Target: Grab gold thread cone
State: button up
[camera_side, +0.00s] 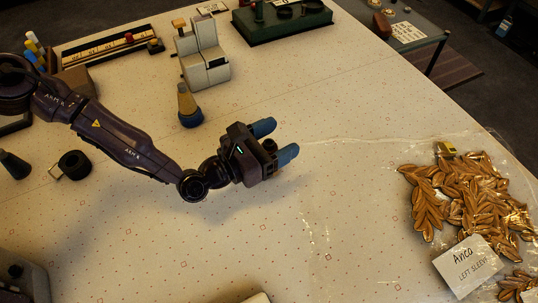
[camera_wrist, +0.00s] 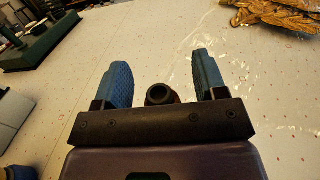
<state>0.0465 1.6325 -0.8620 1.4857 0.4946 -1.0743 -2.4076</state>
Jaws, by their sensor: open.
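A small cone (camera_side: 188,106), gold-tan above and dark blue at its base, stands upright on the patterned table in the side view. It is just in front of a grey-white machine. My gripper (camera_side: 277,140) is to the right of the cone and apart from it, its blue fingers pointing away toward the right. A dark round piece shows between the fingers near the palm.
The grey-white machine (camera_side: 202,58) stands behind the cone. A dark green case (camera_side: 283,22) is at the back. Gold leaf pieces (camera_side: 468,195) lie on clear plastic at right, with a white label card (camera_side: 467,265). A black roll (camera_side: 75,164) is at left.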

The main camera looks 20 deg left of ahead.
jog(key=shift+c, duration=0.2)
jog(key=c, duration=1)
